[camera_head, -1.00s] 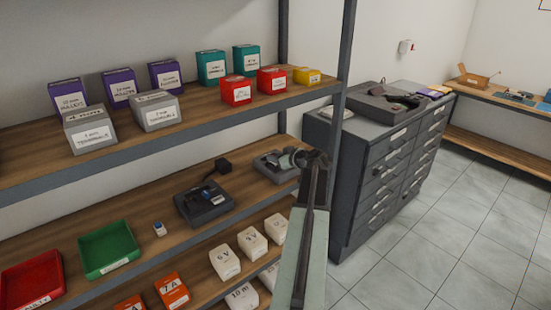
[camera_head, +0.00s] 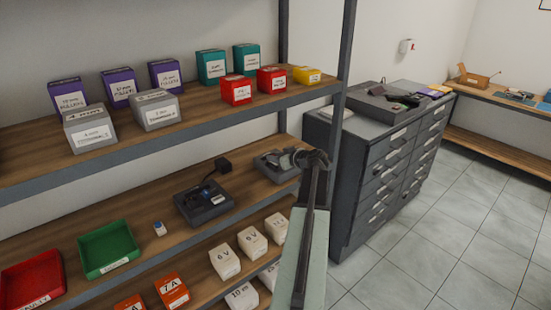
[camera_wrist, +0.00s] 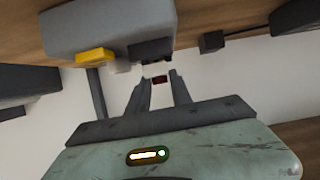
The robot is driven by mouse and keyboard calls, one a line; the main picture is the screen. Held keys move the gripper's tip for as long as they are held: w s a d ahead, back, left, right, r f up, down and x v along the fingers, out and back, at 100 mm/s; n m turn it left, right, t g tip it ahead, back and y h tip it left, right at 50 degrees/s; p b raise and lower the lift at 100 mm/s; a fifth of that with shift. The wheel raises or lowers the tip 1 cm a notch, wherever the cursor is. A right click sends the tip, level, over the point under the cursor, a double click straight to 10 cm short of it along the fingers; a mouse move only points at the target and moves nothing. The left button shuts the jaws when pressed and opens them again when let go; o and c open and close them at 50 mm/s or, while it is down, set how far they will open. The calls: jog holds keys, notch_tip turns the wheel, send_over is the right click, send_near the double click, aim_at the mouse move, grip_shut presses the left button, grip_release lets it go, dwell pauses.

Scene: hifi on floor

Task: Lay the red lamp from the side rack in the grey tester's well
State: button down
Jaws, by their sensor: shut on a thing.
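My gripper (camera_head: 314,160) is at the right end of the middle shelf, close to a grey unit (camera_head: 272,167). In the wrist view my gripper (camera_wrist: 160,83) is shut on a small dark red piece (camera_wrist: 159,79), which looks like the red lamp. A grey block (camera_wrist: 100,28) with a yellow piece (camera_wrist: 95,57) and a pale piece beside it is just beyond the fingertips. A dark grey device (camera_head: 203,208) with a blue part and a cable stands further left on the shelf. I cannot tell which unit is the tester. Its well is not clear.
A black adapter (camera_head: 223,165) stands behind the dark device. A small blue-and-white item (camera_head: 159,229), a green tray (camera_head: 108,249) and a red tray (camera_head: 35,279) are to the left. Boxes fill the shelves above and below. A post (camera_head: 344,80) and drawer cabinet (camera_head: 375,160) stand right.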

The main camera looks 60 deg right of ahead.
jog(key=shift+f+b, duration=0.45)
dwell(0.9)
jog(key=c, duration=1.1)
grip_release()
jog(key=shift+o, duration=0.2)
jog(key=shift+r, duration=0.15)
notch_tip(320, 180, up, 7)
jog(key=p, duration=0.7)
